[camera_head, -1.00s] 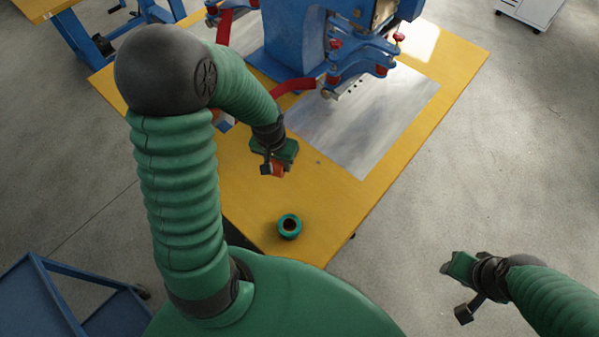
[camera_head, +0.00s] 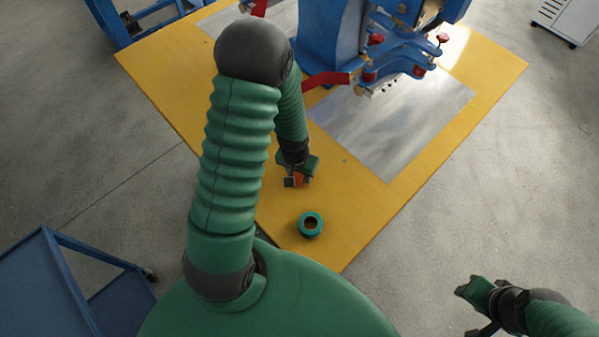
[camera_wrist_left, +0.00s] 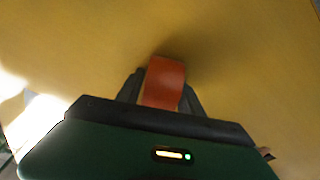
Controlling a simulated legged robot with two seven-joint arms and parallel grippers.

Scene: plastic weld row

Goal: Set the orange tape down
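The orange tape (camera_wrist_left: 164,84) sits between the two dark fingers of my left gripper (camera_wrist_left: 162,90) in the left wrist view, with the yellow tabletop behind it. In the head view my left gripper (camera_head: 299,182) is over the near part of the yellow table (camera_head: 350,205), with a bit of the orange tape (camera_head: 300,179) showing at its fingers. Whether the tape touches the tabletop I cannot tell. My right gripper (camera_head: 472,290) is off to the right, over the floor and away from the table; its fingers are too unclear to read.
A green tape roll (camera_head: 311,224) lies on the table just nearer than my left gripper. A blue machine (camera_head: 335,40) with red handles stands at the back beside a metal plate (camera_head: 395,125). A blue cart (camera_head: 45,285) is at lower left. Yellow surface left of the gripper is clear.

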